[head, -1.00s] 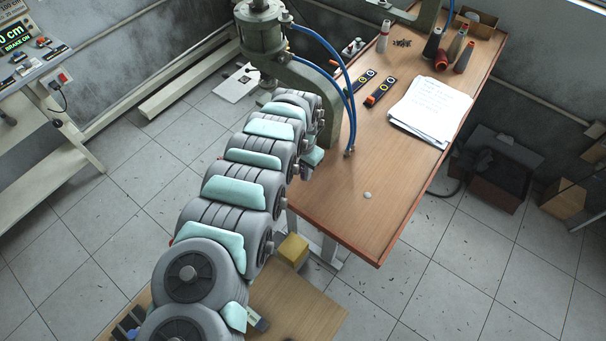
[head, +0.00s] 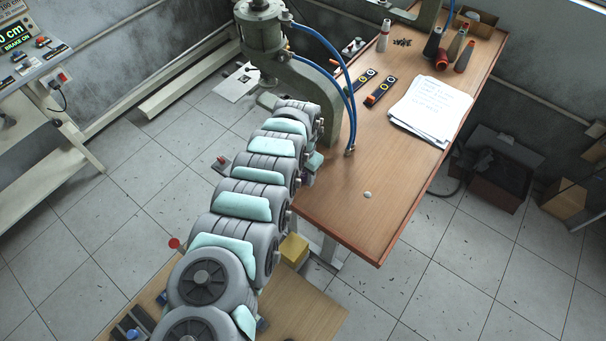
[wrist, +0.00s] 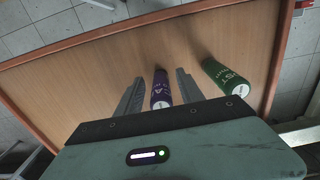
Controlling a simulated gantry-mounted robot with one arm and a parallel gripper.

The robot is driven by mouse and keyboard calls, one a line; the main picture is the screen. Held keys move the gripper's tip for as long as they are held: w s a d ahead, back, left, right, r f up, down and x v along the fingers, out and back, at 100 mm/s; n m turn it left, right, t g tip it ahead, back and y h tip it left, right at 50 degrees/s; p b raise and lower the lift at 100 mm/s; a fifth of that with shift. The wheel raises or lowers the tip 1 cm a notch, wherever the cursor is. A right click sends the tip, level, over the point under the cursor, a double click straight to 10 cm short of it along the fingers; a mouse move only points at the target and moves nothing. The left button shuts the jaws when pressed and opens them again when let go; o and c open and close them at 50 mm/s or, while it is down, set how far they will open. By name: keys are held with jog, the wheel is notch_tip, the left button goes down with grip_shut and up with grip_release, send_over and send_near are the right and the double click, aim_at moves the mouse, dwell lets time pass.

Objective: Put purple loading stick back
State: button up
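The purple loading stick (wrist: 161,88) shows in the wrist view as a short cylinder with pale lettering and a white end, against a wooden surface. I cannot tell whether it stands or lies. My gripper (wrist: 158,88) has one finger on each side of the stick, with a visible gap on both sides, so it looks open around or above it. A green stick (wrist: 224,80) with a white end is to the right, outside the fingers. In the head view my gripper and both sticks are hidden.
The press (head: 300,75) with blue hoses stands on the wooden table (head: 345,205). Papers (head: 432,108), two black strips and several thread cones lie or stand farther back. The table's front right is mostly clear. In the wrist view, the wooden surface's edge (wrist: 278,55) runs close beyond the green stick.

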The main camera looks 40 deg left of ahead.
jog(key=shift+r, duration=6.2)
